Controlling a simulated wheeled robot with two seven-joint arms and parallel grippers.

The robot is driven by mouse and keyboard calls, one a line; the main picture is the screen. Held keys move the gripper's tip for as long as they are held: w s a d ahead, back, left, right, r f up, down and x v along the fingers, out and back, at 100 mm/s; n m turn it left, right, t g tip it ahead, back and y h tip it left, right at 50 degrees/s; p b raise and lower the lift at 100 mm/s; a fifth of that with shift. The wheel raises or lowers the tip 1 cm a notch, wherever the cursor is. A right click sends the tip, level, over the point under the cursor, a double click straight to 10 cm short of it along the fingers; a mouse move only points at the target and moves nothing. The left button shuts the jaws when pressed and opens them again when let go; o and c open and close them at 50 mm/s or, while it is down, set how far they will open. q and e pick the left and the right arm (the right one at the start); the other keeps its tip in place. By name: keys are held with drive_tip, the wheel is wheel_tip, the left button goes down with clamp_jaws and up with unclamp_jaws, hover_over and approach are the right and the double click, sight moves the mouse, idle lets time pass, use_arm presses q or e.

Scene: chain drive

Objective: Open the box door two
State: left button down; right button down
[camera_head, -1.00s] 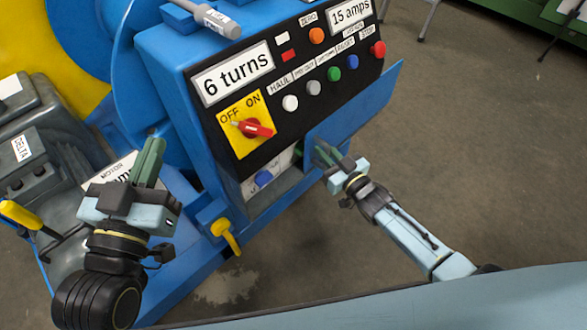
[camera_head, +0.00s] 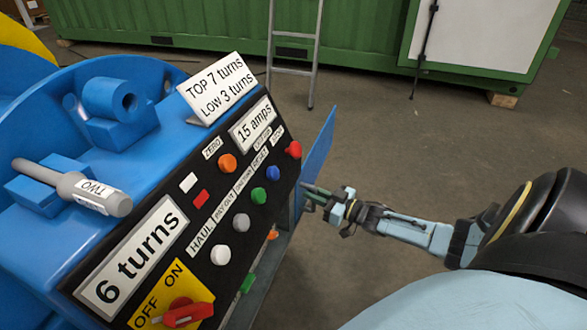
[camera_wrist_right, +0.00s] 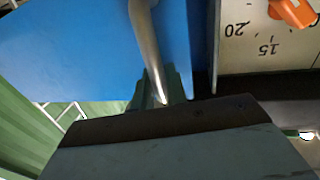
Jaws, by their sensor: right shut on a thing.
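The blue box door (camera_head: 321,142) stands swung out at the right side of the control box in the head view, with its inside partly hidden by the console. In the right wrist view the door (camera_wrist_right: 70,50) is a flat blue panel with a metal handle (camera_wrist_right: 146,45). My right gripper (camera_head: 308,193) is at the door's lower edge in the head view, shut on the handle. Its green fingers (camera_wrist_right: 165,88) surround the handle's lower end in the wrist view. My left gripper is out of view.
A dial panel (camera_wrist_right: 265,45) with an orange knob (camera_wrist_right: 293,10) lies beside the door. Green (camera_head: 248,283) and orange (camera_head: 272,235) knobs show below the console (camera_head: 185,240). A ladder (camera_head: 295,50) and green container (camera_head: 200,20) stand behind. Floor to the right is clear.

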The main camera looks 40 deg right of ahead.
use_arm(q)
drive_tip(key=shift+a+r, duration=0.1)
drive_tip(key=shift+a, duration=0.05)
use_arm(e)
drive_tip(key=shift+w+d, duration=0.15)
drive_tip(key=shift+d, duration=0.2)
drive_tip(key=c, duration=1.5)
unclamp_jaws()
